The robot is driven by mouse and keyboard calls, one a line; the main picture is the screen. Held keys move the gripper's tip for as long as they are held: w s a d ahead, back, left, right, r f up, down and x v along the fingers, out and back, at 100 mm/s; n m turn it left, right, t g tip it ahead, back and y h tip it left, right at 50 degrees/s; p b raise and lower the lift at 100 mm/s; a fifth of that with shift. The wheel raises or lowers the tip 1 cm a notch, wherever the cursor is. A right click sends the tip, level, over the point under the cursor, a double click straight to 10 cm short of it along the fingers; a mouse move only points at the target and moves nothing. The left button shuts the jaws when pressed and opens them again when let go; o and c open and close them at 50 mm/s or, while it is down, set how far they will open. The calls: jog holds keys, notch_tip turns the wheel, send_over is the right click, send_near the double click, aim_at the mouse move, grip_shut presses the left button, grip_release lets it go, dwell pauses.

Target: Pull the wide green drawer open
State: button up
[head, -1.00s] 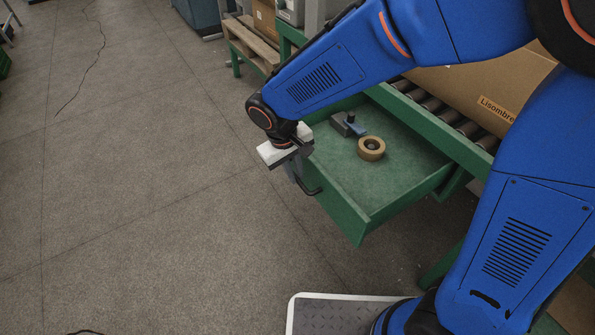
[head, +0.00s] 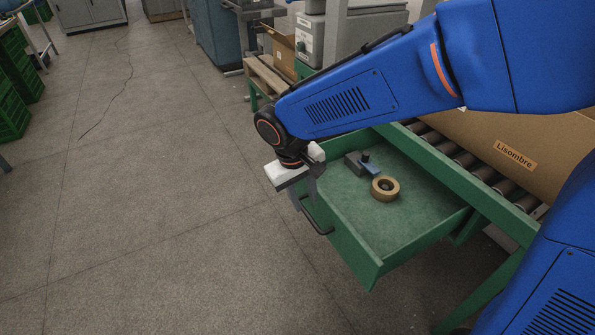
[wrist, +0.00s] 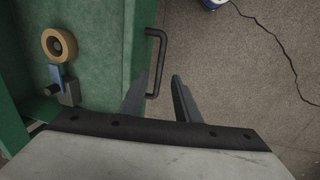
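The wide green drawer (head: 420,225) stands pulled well out from under the roller conveyor, its inside in view. Its dark bar handle (head: 318,218) is on the front panel; the wrist view also shows the handle (wrist: 163,62). My gripper (head: 304,187) is at the drawer front, by the far end of the handle. In the wrist view my gripper (wrist: 160,92) has its two fingers clearly apart, with a gap wider than the bar. The handle's near end lies between or just beyond the fingertips; contact cannot be told.
A tan tape roll (head: 385,188) and a small grey-blue tool (head: 362,164) lie in the drawer. A cardboard box (head: 510,140) sits on the rollers (head: 450,152) above. A wooden pallet (head: 268,77) is behind. The floor (head: 150,220) left of the drawer is clear.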

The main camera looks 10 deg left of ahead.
notch_tip(320, 180, up, 11)
jog(key=s+a, duration=0.1)
jog(key=shift+a, duration=0.4)
jog(key=shift+s+d, duration=0.1)
jog(key=s+d+r+m+y, duration=0.1)
jog(key=d+r+m+y, duration=0.15)
jog(key=d, duration=1.75)
jog(key=s+d+f+m+t, duration=0.1)
jog(key=s+d+f+m, duration=0.1)
jog(key=s+d, duration=0.3)
jog(key=s+d+f+m+t, duration=0.2)
jog(key=s+d, duration=0.4)
jog(key=d, duration=0.5)
jog(key=shift+s+m+t+h, duration=0.2)
jog(key=shift+m+t+h, duration=0.1)
jog(key=shift+m+h, duration=0.05)
